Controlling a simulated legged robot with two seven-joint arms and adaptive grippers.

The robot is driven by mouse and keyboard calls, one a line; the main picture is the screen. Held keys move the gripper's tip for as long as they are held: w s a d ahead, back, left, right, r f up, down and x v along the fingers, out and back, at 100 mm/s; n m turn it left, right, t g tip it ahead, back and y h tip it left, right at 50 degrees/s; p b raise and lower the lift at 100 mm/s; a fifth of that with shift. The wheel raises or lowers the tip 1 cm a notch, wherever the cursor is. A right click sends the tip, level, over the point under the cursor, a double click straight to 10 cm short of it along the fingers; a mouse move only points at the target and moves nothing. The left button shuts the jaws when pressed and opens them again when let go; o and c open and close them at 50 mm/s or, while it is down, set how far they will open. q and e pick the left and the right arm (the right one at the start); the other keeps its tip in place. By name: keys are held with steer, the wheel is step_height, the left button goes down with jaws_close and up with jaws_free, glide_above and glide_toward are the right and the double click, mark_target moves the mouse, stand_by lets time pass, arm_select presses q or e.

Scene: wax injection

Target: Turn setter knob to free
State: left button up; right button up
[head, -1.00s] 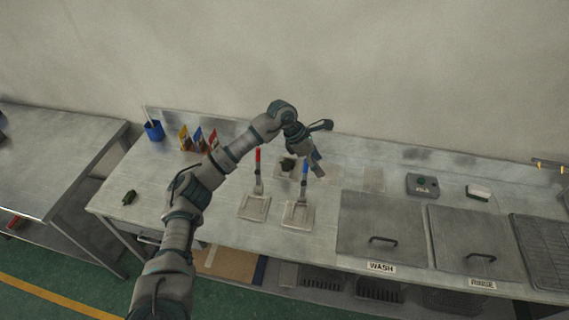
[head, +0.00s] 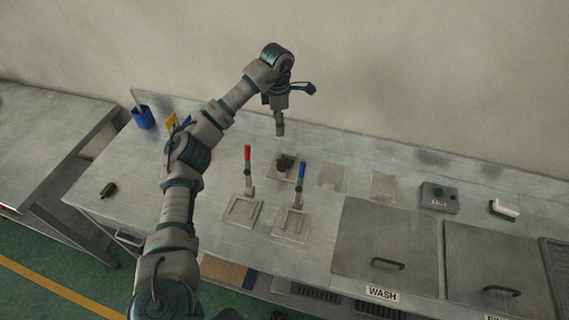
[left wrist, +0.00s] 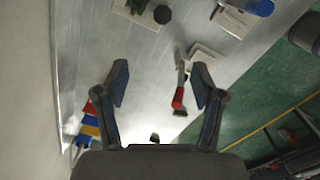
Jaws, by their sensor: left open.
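A dark green knob (head: 285,163) stands on a small pale plate behind and between the red-handled lever (head: 248,165) and the blue-handled lever (head: 299,185). Its marking and turn angle are too small to read. My left gripper (head: 280,130) points down above and behind this knob, apart from it. In the left wrist view my left gripper (left wrist: 160,78) has its fingers wide apart with nothing between them. That view shows the dark knob (left wrist: 162,14) at the top edge and the red lever (left wrist: 180,90) near one finger. My right gripper is out of view.
A grey box with a green button (head: 438,191) and a small label sits farther right, behind the WASH lid (head: 383,245). A small green object (head: 109,189) lies at the left. A wall rises behind the bench.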

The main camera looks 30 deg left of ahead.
arm_select(q)
step_height(320, 180, down, 2)
steer(key=d+b, duration=0.1)
steer(key=b, duration=0.1)
glide_above(281, 165)
steer(key=f, duration=1)
steer(key=shift+a+f, duration=0.15)
steer(key=shift+a, duration=0.05)
steer(key=f, duration=0.4)
steer(key=d+f, duration=0.1)
steer(key=f, duration=0.1)
steer(key=shift+f, duration=0.95)
steer(key=shift+w+a+f, duration=0.1)
steer(key=shift+a, duration=0.2)
steer(key=shift+c, duration=0.2)
steer(key=c, duration=1.1)
steer(key=shift+d, duration=0.15)
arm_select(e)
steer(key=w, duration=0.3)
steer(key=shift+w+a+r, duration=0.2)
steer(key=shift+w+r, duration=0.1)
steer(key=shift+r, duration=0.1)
